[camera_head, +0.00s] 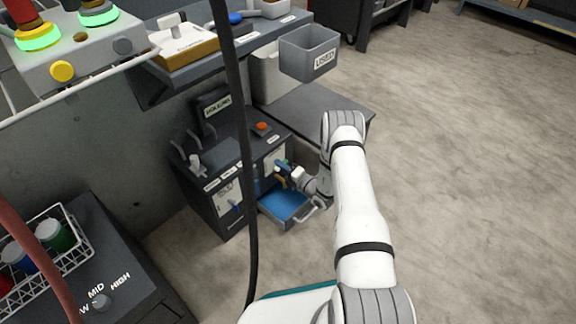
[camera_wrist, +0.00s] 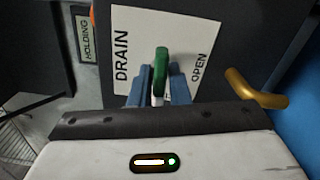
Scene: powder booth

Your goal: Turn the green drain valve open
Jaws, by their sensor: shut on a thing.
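The green drain valve (camera_wrist: 161,62) shows in the wrist view as a short lever in front of a white plate (camera_wrist: 138,28) marked DRAIN on the left and OPEN on the right. My gripper (camera_wrist: 159,84) has its two blue fingers on either side of the lever and is shut on it. The lever's lower end is hidden between the fingers and behind the gripper body. In the head view my gripper (camera_head: 284,168) reaches the front of the dark cabinet (camera_head: 213,197), and the valve is too small and covered to make out clearly.
A yellow handle (camera_wrist: 256,90) sticks out right of the valve in the wrist view. An open blue drawer (camera_head: 284,206) lies below my gripper. A grey bin marked USED (camera_head: 309,52) stands behind. A black hose (camera_head: 240,130) hangs before the cabinet. Floor at the right is clear.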

